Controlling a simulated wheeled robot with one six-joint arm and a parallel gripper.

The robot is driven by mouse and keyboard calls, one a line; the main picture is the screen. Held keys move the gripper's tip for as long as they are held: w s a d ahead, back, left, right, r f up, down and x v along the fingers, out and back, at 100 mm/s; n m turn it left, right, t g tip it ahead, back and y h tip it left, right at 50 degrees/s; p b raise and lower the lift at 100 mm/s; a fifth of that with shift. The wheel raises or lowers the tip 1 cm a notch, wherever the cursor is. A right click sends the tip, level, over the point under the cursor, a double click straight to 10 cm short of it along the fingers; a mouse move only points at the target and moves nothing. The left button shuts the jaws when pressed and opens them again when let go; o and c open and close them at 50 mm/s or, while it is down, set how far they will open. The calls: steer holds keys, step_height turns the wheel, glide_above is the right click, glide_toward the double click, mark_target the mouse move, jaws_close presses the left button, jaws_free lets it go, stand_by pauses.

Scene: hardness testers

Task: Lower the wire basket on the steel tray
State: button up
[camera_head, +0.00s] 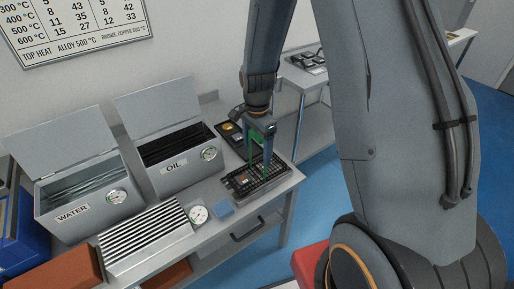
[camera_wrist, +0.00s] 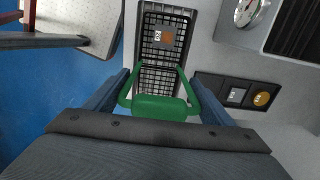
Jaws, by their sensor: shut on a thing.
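The wire basket (camera_head: 258,184) is black mesh with a tall green handle (camera_head: 254,140). It is at the right end of the steel bench, over or on the steel tray (camera_head: 283,186), whose edge shows beside it. I cannot tell whether a gap is left beneath the basket. My gripper (camera_head: 261,130) points down above it, shut on the handle. In the wrist view the handle (camera_wrist: 160,107) lies between my two fingers, and the basket (camera_wrist: 164,76) extends beyond. A small labelled grey-brown piece (camera_wrist: 161,38) lies in the basket.
An open oil tank (camera_head: 173,177) and an open water tank (camera_head: 76,205) stand left of the basket. A dark holder with samples (camera_wrist: 248,95) lies close beside the basket.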

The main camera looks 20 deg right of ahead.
mark_target(251, 133)
steer(key=shift+f, duration=0.3)
steer(key=o, duration=1.8)
steer(key=shift+o, duration=0.2)
step_height(251, 133, up, 7)
steer(key=shift+f+b, duration=0.1)
steer(key=shift+b, duration=0.5)
steer(key=shift+r, duration=0.55)
